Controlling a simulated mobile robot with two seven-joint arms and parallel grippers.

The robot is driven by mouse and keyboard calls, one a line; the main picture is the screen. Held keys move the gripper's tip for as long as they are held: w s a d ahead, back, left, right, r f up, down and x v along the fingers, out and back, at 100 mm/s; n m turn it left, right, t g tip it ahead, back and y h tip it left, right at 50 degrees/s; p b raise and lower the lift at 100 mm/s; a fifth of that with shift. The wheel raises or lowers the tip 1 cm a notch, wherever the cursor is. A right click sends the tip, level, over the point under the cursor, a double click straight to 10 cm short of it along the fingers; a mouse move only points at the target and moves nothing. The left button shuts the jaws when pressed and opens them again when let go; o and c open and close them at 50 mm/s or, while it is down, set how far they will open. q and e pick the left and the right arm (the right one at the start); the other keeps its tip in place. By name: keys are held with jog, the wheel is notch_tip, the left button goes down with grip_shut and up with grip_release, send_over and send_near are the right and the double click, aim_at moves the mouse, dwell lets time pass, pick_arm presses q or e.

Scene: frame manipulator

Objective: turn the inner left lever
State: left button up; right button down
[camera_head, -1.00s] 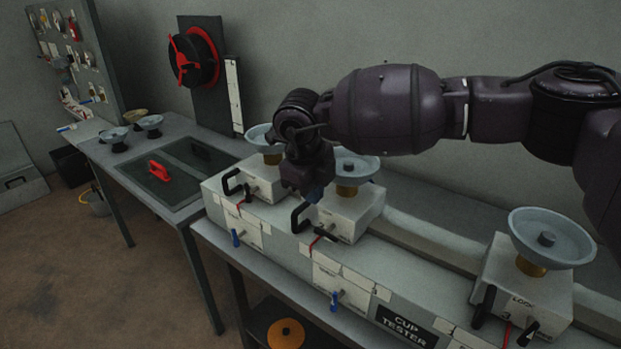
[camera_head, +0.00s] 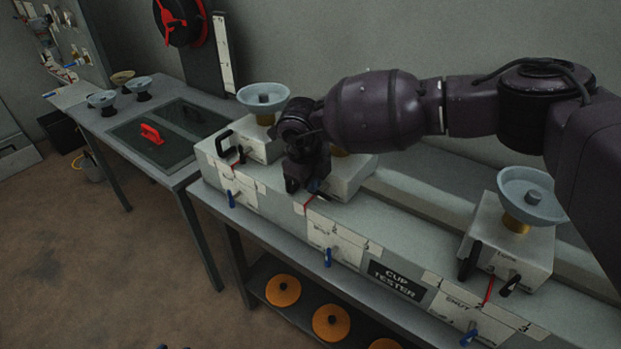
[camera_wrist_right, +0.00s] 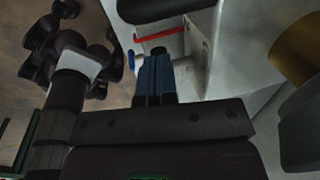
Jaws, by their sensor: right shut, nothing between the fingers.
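The cup tester is a long grey bench unit (camera_head: 402,255) with white boxes on top, each with a dish and black handle parts. My right gripper (camera_head: 314,189) is at the front of the second box from the left (camera_head: 352,178) and hides much of its front. In the right wrist view its blue fingers (camera_wrist_right: 153,77) are shut with nothing between them. A small dark lever end (camera_wrist_right: 158,50) shows just past the fingertips; I cannot tell whether they touch. A black handle (camera_wrist_right: 165,9) is beyond. Small bluish bits at the head view's bottom edge may be my left gripper.
The left box (camera_head: 259,148) and right box (camera_head: 507,246) stand on either side. Blue levers (camera_head: 327,257) hang on the tester's front. Orange discs (camera_head: 283,290) lie on the lower shelf. A table with a red handle (camera_head: 152,133) stands at left.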

aim_at(306, 199)
dwell(0.4)
jog(key=shift+a+f+b, duration=0.1)
jog(key=shift+b, duration=0.3)
jog(key=shift+w, duration=0.1)
jog(key=shift+a+f+b, duration=0.1)
jog(key=shift+b, duration=0.35)
jog(key=shift+a+f+b, duration=0.15)
jog(key=shift+f+b, duration=0.1)
jog(key=shift+b, duration=0.35)
jog(key=shift+w+a+f+b, duration=0.35)
jog(key=shift+f+b, duration=0.2)
jog(key=shift+b, duration=0.4)
jog(key=shift+w+a+f+b, duration=0.1)
jog(key=shift+f+b, duration=0.2)
jog(key=shift+f, duration=0.15)
jog(key=shift+f, duration=0.3)
